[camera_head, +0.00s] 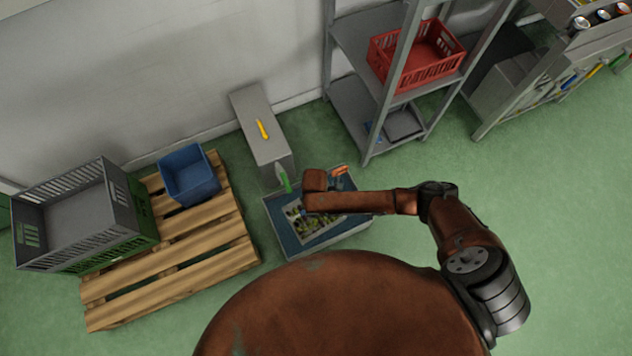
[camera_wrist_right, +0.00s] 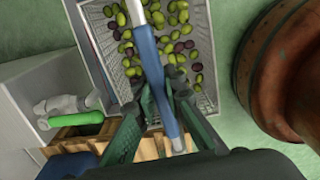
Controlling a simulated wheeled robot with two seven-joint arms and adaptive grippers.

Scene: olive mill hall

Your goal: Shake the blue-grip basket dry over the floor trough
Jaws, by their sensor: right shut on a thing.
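My right gripper (camera_wrist_right: 166,97) is shut on the blue grip (camera_wrist_right: 148,62) of a pale mesh basket in the right wrist view. Green and dark olives lie in the basket (camera_wrist_right: 211,62). In the head view the basket (camera_head: 300,240) shows under my right arm, over or inside a blue-floored, grey-rimmed floor basin (camera_head: 273,213). I cannot tell how far it is above the basin floor. My arm hides the grip and the gripper in the head view. An orange grip (camera_head: 341,170) shows at the basin's back right. My left gripper is not in view.
A grey box (camera_head: 262,135) with a yellow item on top and a green lever (camera_head: 285,181) stands behind the basin. A pallet (camera_head: 215,240) at left bears a blue bin (camera_head: 188,175) and stacked crates (camera_head: 85,215). A shelf (camera_head: 400,90) holds a red crate (camera_head: 418,58).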

